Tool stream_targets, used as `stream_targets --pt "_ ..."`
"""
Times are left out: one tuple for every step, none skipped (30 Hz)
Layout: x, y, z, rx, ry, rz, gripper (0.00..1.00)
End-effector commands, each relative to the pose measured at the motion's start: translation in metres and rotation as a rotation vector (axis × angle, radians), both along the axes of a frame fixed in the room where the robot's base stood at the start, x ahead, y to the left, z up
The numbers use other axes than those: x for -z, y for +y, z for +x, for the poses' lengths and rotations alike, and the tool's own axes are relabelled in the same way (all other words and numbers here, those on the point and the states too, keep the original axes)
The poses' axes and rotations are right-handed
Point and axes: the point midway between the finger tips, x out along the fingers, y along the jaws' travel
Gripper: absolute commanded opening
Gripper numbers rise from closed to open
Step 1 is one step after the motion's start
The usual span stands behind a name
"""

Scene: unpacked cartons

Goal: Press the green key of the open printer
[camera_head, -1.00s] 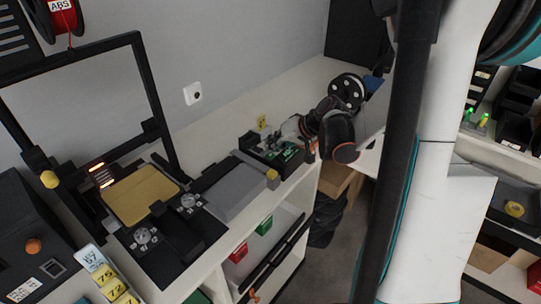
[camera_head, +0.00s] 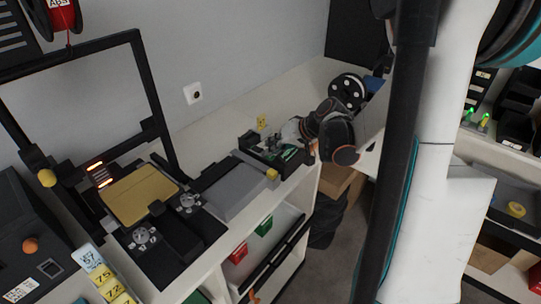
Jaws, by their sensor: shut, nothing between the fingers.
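The open printer is a black frame (camera_head: 155,95) around a gold plate (camera_head: 140,194) at the left, with silver knobs (camera_head: 145,238) at its front edge. Orange-lit bars (camera_head: 96,172) glow at its left side. I cannot make out a green key on it. My gripper (camera_head: 292,129) is small and partly hidden by my dark wrist, to the right of the printer and apart from it. It is shut and empty, near a black tray with a green circuit board (camera_head: 291,153).
A grey slab (camera_head: 232,190) lies between printer and tray. A black box with an orange knob (camera_head: 30,245) and yellow number tags (camera_head: 109,282) stand at front left. A red spool (camera_head: 60,15) hangs above. Red (camera_head: 238,252) and green (camera_head: 265,225) bins sit below the bench.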

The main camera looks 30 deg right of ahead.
Motion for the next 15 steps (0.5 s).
stream_targets --pt "0.0 0.0 0.0 0.0 0.0 0.0 0.0" --pt "0.0 0.0 0.0 0.0 0.0 0.0 0.0" --pt "0.0 0.0 0.0 0.0 0.0 0.0 0.0" --pt "0.0 0.0 0.0 0.0 0.0 0.0 0.0" --pt "0.0 0.0 0.0 0.0 0.0 0.0 0.0" --pt "0.0 0.0 0.0 0.0 0.0 0.0 0.0" --pt "-0.001 0.0 0.0 0.0 0.0 0.0 0.0" --pt "-0.001 0.0 0.0 0.0 0.0 0.0 0.0" --pt "-0.002 0.0 0.0 0.0 0.0 0.0 0.0" --pt "-0.004 0.0 0.0 0.0 0.0 0.0 0.0" --pt "-0.005 0.0 0.0 0.0 0.0 0.0 0.0" --pt "-0.007 0.0 0.0 0.0 0.0 0.0 0.0" --pt "-0.009 0.0 0.0 0.0 0.0 0.0 0.0" --pt "-0.01 0.0 0.0 0.0 0.0 0.0 0.0" --pt "-0.013 0.0 0.0 0.0 0.0 0.0 0.0"
